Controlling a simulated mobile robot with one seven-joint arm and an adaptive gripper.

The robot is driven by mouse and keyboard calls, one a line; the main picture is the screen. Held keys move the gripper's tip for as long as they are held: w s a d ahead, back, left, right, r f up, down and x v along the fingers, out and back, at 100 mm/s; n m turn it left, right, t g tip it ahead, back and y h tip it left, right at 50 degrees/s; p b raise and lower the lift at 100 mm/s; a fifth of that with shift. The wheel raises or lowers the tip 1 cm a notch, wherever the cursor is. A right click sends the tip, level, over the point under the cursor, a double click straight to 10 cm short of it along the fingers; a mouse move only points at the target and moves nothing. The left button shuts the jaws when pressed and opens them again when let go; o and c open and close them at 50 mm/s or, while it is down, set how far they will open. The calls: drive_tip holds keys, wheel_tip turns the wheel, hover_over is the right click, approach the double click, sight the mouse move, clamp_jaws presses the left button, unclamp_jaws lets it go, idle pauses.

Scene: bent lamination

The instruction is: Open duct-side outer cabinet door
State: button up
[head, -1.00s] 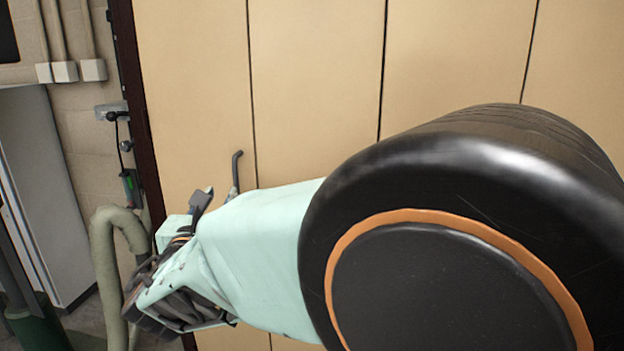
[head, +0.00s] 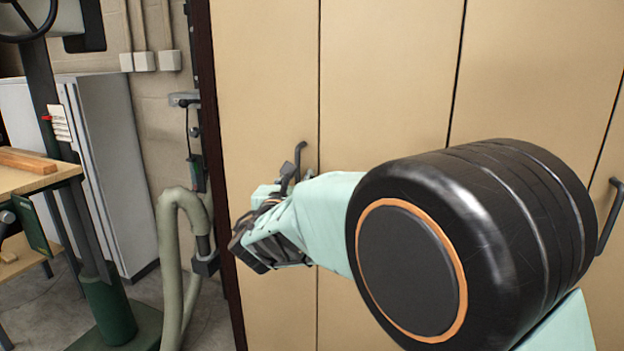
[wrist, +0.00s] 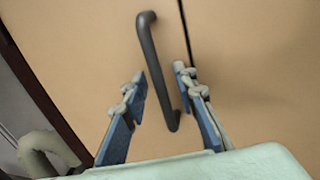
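The duct-side outer cabinet door (head: 265,80) is the leftmost tan panel, beside the dark frame edge, and looks shut and flush with the panel to its right. Its dark bar handle (head: 301,155) stands near the door's right edge; its lower part is hidden by my gripper in the head view. In the wrist view the whole handle (wrist: 157,62) shows, slightly tilted. My gripper (wrist: 158,76) is open, one blue-padded finger on each side of the handle, with gaps showing on both sides. I cannot tell how deep the handle sits between the fingers.
A pale hose (head: 170,260) hangs just left of the door, in front of a block wall. A workbench (head: 40,178) with a green post and a grey cabinet (head: 115,170) stand further left. Another door handle (head: 611,218) is at the right edge. Some floor shows between hose and bench.

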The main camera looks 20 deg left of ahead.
clamp_jaws()
drive_tip(key=shift+s+a, duration=0.1)
idle(0.5)
